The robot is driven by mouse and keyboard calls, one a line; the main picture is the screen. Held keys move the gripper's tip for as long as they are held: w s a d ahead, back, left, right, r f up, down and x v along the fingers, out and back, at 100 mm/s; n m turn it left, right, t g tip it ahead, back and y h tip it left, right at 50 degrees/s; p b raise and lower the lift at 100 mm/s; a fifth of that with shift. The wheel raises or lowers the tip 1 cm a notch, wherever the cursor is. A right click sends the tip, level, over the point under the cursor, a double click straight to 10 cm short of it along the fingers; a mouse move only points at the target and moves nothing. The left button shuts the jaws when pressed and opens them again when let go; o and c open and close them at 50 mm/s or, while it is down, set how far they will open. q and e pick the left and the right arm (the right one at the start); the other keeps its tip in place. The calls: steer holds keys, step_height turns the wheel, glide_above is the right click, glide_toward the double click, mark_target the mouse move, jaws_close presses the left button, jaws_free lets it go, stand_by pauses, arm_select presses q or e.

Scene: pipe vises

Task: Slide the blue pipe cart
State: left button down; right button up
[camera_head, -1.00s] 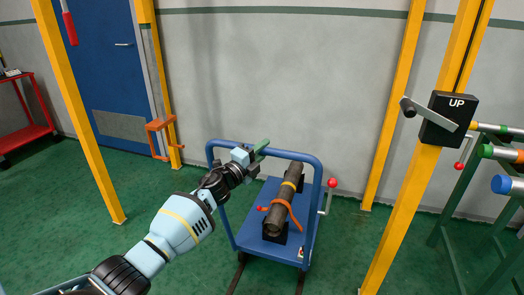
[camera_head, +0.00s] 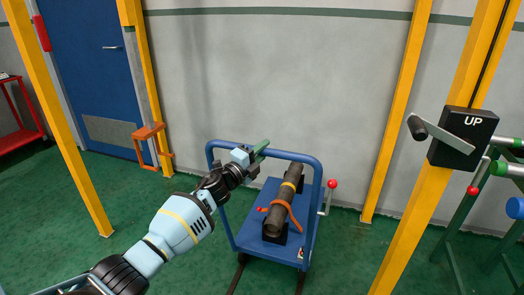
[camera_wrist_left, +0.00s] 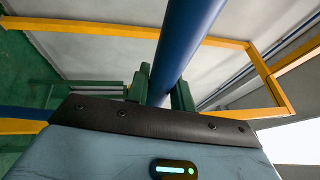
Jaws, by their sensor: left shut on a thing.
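The blue pipe cart (camera_head: 246,229) stands on the floor in the middle of the head view, with a raised blue handle bar (camera_head: 299,157) around its top. A dark pipe (camera_head: 281,212) with a yellow band lies on the cart on black supports, with an orange strap across it. My left gripper (camera_head: 258,152) is shut on the handle bar. In the left wrist view its green fingers (camera_wrist_left: 163,93) stand on both sides of the blue bar (camera_wrist_left: 186,42). My right gripper is in neither current view.
A lever with a red ball (camera_head: 332,184) stands at the cart's right side. Dark floor rails (camera_head: 236,275) run under the cart. Yellow posts (camera_head: 398,110) stand left and right; one carries a black box marked UP (camera_head: 463,138). The grey wall (camera_head: 270,70) is behind.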

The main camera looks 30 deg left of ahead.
arm_select(q)
steer(key=shift+a+r, duration=0.15)
steer(key=shift+r, duration=0.1)
steer(key=c, duration=1.6)
jaws_free()
steer(key=o, duration=0.4)
steer(key=shift+w+f, duration=0.2)
steer(key=shift+w, duration=0.05)
steer(key=shift+s, duration=0.1)
steer(key=v, duration=0.7)
steer(key=shift+s, duration=0.35)
